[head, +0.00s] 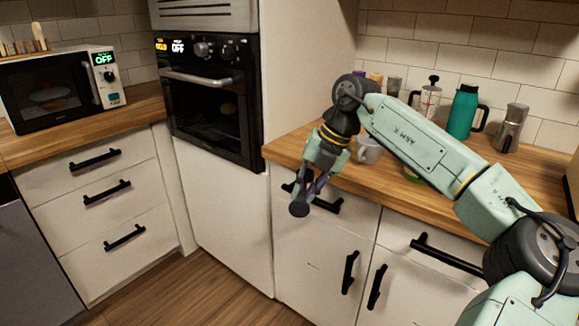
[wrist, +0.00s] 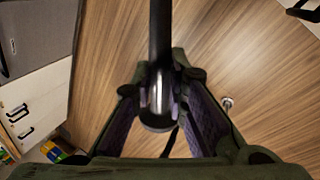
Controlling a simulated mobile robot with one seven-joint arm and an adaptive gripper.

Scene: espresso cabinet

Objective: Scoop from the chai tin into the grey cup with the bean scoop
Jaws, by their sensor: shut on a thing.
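My gripper (head: 306,190) hangs in front of the counter's front edge, pointing down past the drawer handle. In the wrist view my gripper (wrist: 160,105) is shut on a dark, rod-like thing with a shiny section, which seems to be the bean scoop (wrist: 160,40). Its dark rounded end (head: 299,208) shows below the fingers in the head view; what it holds cannot be seen. The grey cup (head: 369,152) stands on the counter right of my gripper, partly behind my arm. A green thing (head: 411,175) shows below my arm, mostly hidden. I cannot tell which container is the chai tin.
The wooden counter (head: 290,144) carries a press pot (head: 429,100), a teal jug (head: 463,112), a grey grinder-like vessel (head: 511,128) and small containers (head: 376,77) at the back. Drawer handles (head: 327,204) stick out below. The oven (head: 212,95) is left.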

